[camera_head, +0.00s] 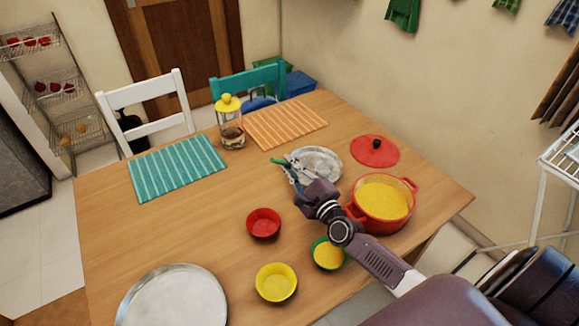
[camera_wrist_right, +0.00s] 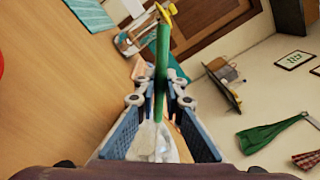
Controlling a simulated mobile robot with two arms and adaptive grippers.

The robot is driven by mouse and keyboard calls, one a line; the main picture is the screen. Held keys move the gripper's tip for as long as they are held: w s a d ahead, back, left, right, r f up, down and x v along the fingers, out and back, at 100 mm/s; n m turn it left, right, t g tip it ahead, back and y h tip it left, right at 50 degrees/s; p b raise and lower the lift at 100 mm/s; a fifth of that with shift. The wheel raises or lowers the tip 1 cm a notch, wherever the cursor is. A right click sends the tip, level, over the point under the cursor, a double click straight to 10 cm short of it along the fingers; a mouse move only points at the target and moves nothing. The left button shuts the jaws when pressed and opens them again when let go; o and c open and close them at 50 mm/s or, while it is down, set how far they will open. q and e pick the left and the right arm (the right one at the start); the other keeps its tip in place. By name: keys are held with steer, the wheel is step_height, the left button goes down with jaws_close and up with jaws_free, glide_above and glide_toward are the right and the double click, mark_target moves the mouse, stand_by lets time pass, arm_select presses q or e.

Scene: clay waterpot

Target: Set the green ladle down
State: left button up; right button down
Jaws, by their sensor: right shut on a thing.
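My right gripper (camera_head: 293,175) is over the near left edge of a round silver plate (camera_head: 322,158) on the wooden table. In the right wrist view my right gripper (camera_wrist_right: 158,105) is shut on the green handle of the ladle (camera_wrist_right: 163,60). The green ladle (camera_head: 279,162) also shows in the head view, sticking out past the fingertips. Its bowl end is hard to make out, and I cannot tell whether it touches the plate. My left gripper is in neither view.
A red pot (camera_head: 409,184) with yellow food stands right of my right arm, its red lid (camera_head: 375,150) behind. Red (camera_head: 263,222), yellow (camera_head: 276,282) and green (camera_head: 317,251) bowls stand in front. A glass jar (camera_head: 231,132) and striped mats lie farther back. The table's left middle is clear.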

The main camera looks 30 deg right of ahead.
steer(key=shift+f, duration=0.2)
steer(key=c, duration=2)
jaws_free()
steer(key=shift+c, duration=0.2)
steer(key=shift+r, duration=0.1)
steer(key=shift+r, duration=0.25)
steer(key=s+b, duration=0.1)
steer(key=s, duration=1.1)
steer(key=shift+d, duration=0.2)
steer(key=shift+f, duration=0.1)
